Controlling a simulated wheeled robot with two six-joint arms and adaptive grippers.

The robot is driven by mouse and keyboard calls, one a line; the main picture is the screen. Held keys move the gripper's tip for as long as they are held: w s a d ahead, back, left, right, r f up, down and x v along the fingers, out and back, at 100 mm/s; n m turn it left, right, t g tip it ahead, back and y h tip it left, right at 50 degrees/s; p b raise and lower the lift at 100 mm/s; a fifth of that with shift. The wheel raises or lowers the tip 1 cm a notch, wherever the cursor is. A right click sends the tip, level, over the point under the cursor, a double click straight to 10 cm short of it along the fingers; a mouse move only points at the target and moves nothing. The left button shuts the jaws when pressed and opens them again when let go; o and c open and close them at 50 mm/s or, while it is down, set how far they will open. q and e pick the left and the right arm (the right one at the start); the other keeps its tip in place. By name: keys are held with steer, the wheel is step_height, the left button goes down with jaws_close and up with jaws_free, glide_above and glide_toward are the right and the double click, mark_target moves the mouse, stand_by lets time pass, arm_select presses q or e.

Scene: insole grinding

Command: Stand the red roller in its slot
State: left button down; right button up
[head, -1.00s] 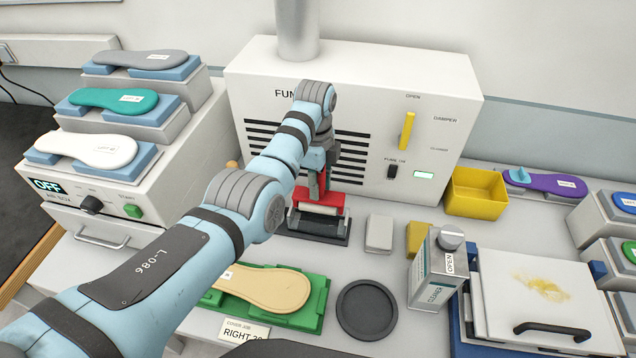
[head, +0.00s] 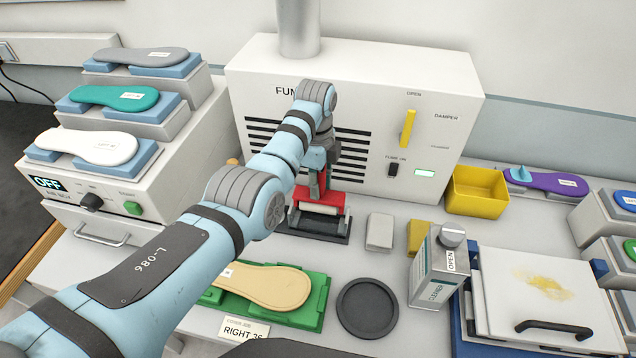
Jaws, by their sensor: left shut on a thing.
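The red roller (head: 331,200) shows as a red frame with a pale cylinder (head: 319,209) at its front. It is at the dark slot base (head: 312,228) in front of the fume unit. My left gripper (head: 319,193) reaches down from above and is shut on the roller. I cannot tell whether the roller is fully seated. My right gripper is not in view.
A grey block (head: 380,232) and a yellow block (head: 419,238) stand right of the base. A cleaner can (head: 432,268) stands further right. A green fixture (head: 318,300) with a tan insole (head: 265,285) and a black round dish (head: 367,308) lie in front.

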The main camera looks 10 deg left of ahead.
arm_select(q)
steer(key=shift+p, duration=0.4)
steer(key=shift+f+b, duration=0.65)
steer(key=shift+f, duration=0.5)
steer(key=shift+p, duration=0.3)
